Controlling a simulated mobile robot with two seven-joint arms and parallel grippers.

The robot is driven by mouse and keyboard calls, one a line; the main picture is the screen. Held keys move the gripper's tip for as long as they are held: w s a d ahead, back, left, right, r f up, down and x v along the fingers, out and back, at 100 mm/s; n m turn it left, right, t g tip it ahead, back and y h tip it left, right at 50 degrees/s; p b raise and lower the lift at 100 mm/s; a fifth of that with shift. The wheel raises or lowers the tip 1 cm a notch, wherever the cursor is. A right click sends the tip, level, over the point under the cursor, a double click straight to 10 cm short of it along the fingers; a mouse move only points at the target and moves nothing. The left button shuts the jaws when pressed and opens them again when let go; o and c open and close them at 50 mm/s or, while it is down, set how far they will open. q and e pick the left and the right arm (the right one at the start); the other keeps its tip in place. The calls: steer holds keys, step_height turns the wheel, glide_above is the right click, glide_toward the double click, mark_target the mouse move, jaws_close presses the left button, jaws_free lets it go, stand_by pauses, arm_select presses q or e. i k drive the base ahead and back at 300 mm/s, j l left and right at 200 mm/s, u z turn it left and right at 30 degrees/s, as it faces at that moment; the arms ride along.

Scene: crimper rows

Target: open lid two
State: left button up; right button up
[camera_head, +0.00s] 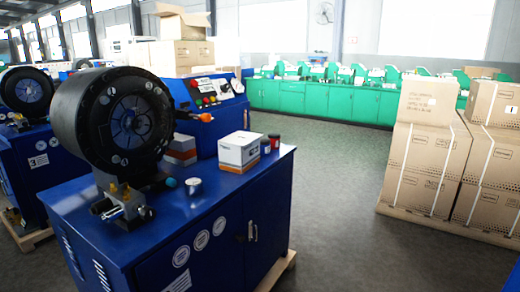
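Neither of my grippers is in view. No lid marked two can be made out. A blue crimper cabinet (225,220) stands at the front left with a large black round crimping head (112,122) on top. A shut white carton (238,151) sits on the cabinet top, with another small carton (180,150) behind it to the left. Two small jars, one dark (265,146) and one with a red lid (274,140), stand beside the white carton. The cabinet's front doors (252,232) look shut.
Stacked brown cartons (425,150) stand on a pallet at the right. Green machines (325,100) line the back. Another crimper (28,92) stands at the far left. An open carton (182,24) tops a stack behind. Grey floor (340,190) lies clear between cabinet and pallet.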

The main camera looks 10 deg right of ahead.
mark_target(239, 138)
steer(key=i+l, duration=0.25)
steer(key=l, duration=0.15)
steer(key=i+l, duration=0.2)
steer(key=l, duration=0.15)
steer(key=i+l, duration=0.25)
steer(key=l, duration=0.15)
steer(key=i+l+u, duration=0.25)
steer(key=i+l, duration=0.2)
steer(key=l, duration=0.15)
steer(key=i+l+u, duration=0.15)
steer(key=l, duration=0.2)
steer(key=i+l+u, duration=0.1)
steer(key=i+l, duration=0.15)
steer(key=l, duration=0.15)
steer(key=i+l+u, duration=0.15)
steer(key=l, duration=0.2)
steer(key=i+l+u, duration=0.1)
steer(key=l, duration=0.3)
steer(key=i+l+u, duration=0.15)
steer(key=l, duration=0.25)
steer(key=i+l+u, duration=0.1)
steer(key=l, duration=0.35)
steer(key=i, duration=0.1)
